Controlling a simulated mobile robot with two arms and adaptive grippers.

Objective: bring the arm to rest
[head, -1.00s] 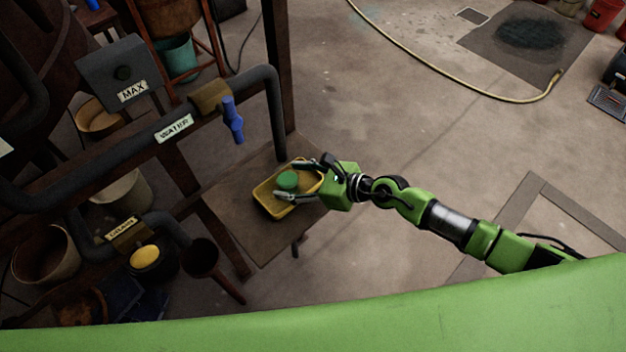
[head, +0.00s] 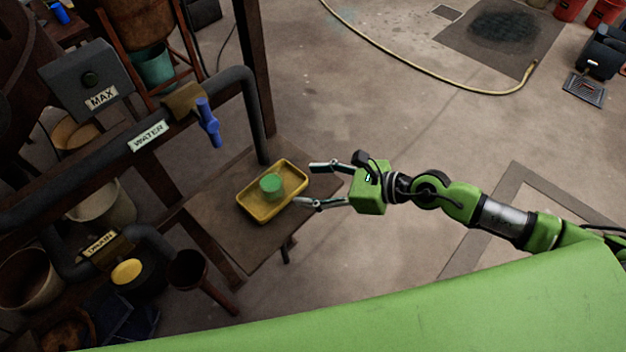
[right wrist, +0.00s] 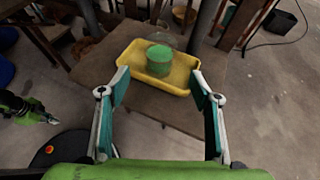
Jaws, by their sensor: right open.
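My right gripper (head: 308,184) is open and empty, just to the right of a yellow tray (head: 254,214) on a small brown table. A green round object (head: 271,185) sits in the tray, apart from the fingers. In the right wrist view, the open fingers (right wrist: 161,108) frame the near side of the tray (right wrist: 128,78), with the green object (right wrist: 159,56) beyond the fingertips. My left gripper is not in the head view; a green arm part with a dark tip (right wrist: 42,114) shows at the left of the right wrist view, too small to read.
Left of the table run pipes with a WATER label (head: 148,136) and a blue valve handle (head: 208,122). A DRAIN label (head: 100,244), a yellow knob (head: 126,271) and a dark funnel (head: 190,270) are lower left.

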